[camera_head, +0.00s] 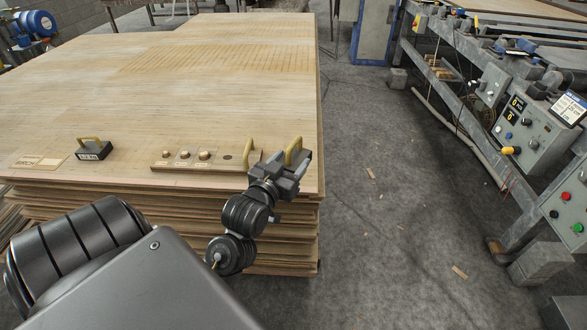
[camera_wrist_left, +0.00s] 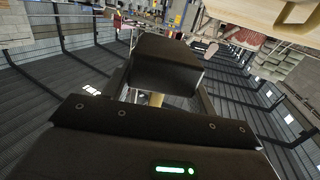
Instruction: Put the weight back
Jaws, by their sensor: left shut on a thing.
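A wooden weight block (camera_head: 157,163) lies near the front edge of the veneer stack. Three brass weights (camera_head: 204,155) stand in it in a row. To their right is a dark, empty round recess (camera_head: 227,156). My left gripper (camera_head: 292,160) is over the stack's front right corner, right of the block. In the left wrist view its jaws are shut on a brass weight (camera_wrist_left: 156,98), of which only a small part shows between the dark fingers. In the head view the held weight is hidden. My right gripper is in neither view.
The veneer stack (camera_head: 110,95) is wide and mostly bare. A black block with a yellow handle (camera_head: 93,150) sits at left. A machine with a control panel (camera_head: 530,125) stands at right, beyond open floor.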

